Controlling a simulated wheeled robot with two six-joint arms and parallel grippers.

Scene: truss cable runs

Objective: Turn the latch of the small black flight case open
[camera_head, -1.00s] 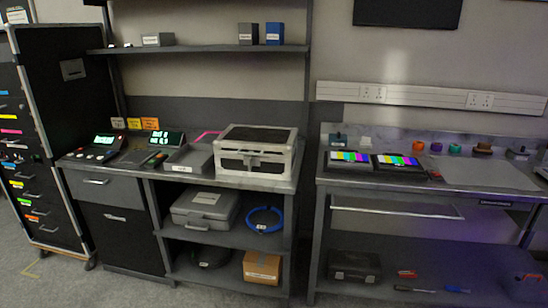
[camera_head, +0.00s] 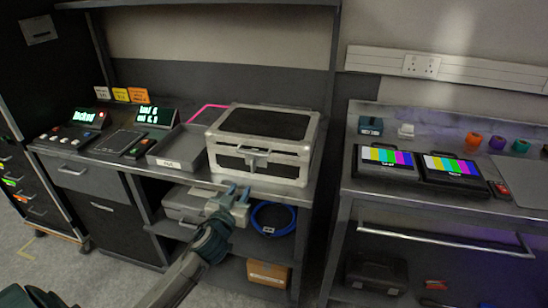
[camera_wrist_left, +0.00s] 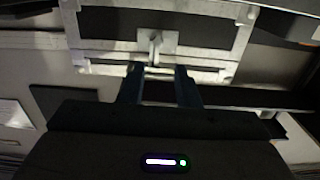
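The small black flight case (camera_head: 262,124) has silver edges and stands closed on the left bench. Its silver latch (camera_head: 254,153) is on the front face, with a handle bar reaching out sideways. My left gripper (camera_head: 238,189) is in front of and below the latch, apart from the case, with its fingers spread and empty. In the left wrist view the latch (camera_wrist_left: 155,46) is a T-shaped piece just beyond and roughly between the two open fingertips (camera_wrist_left: 159,72). My right gripper is not in view.
A grey open tray (camera_head: 178,150) sits left of the case, beside control panels with lit screens (camera_head: 155,116). Below are a grey case (camera_head: 185,203), blue cable (camera_head: 273,219) and cardboard box (camera_head: 268,273). A shelf runs above. The right bench holds two colour-bar monitors (camera_head: 455,168).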

